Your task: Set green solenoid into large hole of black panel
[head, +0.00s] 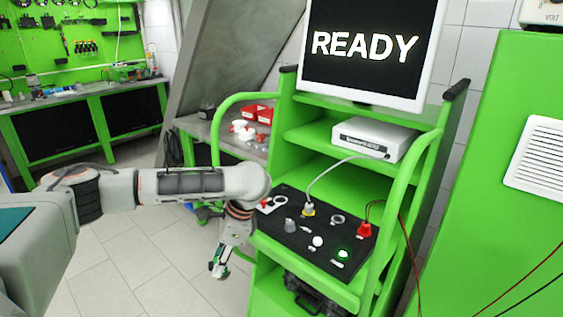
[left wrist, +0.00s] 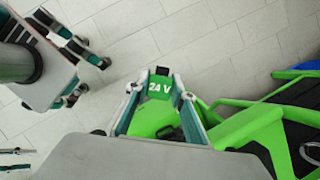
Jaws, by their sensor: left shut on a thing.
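The green solenoid (left wrist: 160,87), marked "24 V", is between the fingertips of my left gripper (left wrist: 158,98), which is shut on it. In the head view my left gripper (head: 219,266) hangs fingers down, left of the green bench and apart from the panel; the solenoid is small there. The black panel (head: 275,228) slopes on the bench front. My right gripper (left wrist: 85,82) is open and empty in the left wrist view, and out of the head view.
Curved green rails (head: 395,200) flank the bench. The tiled floor (head: 140,262) is clear.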

